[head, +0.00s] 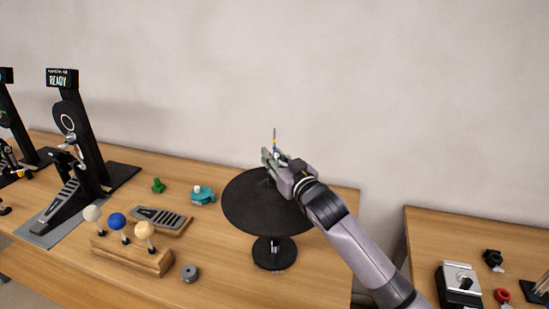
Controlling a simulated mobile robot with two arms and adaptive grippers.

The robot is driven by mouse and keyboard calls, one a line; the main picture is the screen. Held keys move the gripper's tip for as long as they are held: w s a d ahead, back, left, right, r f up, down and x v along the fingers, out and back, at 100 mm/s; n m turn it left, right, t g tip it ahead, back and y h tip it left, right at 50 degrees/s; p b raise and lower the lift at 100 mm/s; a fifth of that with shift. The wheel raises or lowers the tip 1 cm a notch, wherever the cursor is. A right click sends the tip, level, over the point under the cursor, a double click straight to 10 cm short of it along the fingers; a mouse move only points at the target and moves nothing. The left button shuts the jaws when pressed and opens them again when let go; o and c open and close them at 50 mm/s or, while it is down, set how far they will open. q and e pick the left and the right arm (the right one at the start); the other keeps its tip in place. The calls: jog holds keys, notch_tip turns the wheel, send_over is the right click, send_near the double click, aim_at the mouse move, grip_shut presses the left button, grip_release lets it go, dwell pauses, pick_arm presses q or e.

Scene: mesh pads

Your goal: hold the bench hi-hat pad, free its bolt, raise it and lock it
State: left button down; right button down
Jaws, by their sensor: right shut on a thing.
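The bench hi-hat pad (245,208) is a wide black disc on a short stand with a round black base (274,254). A thin upright rod (275,136) with small yellow and blue marks rises above its middle. My right gripper (274,157) is over the middle of the disc, close around the rod, and shut. Its fingers hide most of what they hold, and the bolt cannot be made out clearly. A dark part shows on the disc just under the fingers. My left gripper is not in view.
Left of the pad are a wooden block with several balls (130,252), a small pedal (160,218), a turquoise part (202,194) and a grey ring (189,272). A kick pad stand (80,150) is farther left. A gap separates the second table (450,235) at right.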

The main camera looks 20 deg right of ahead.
dwell(0.4)
jog(key=c, duration=1.3)
grip_release()
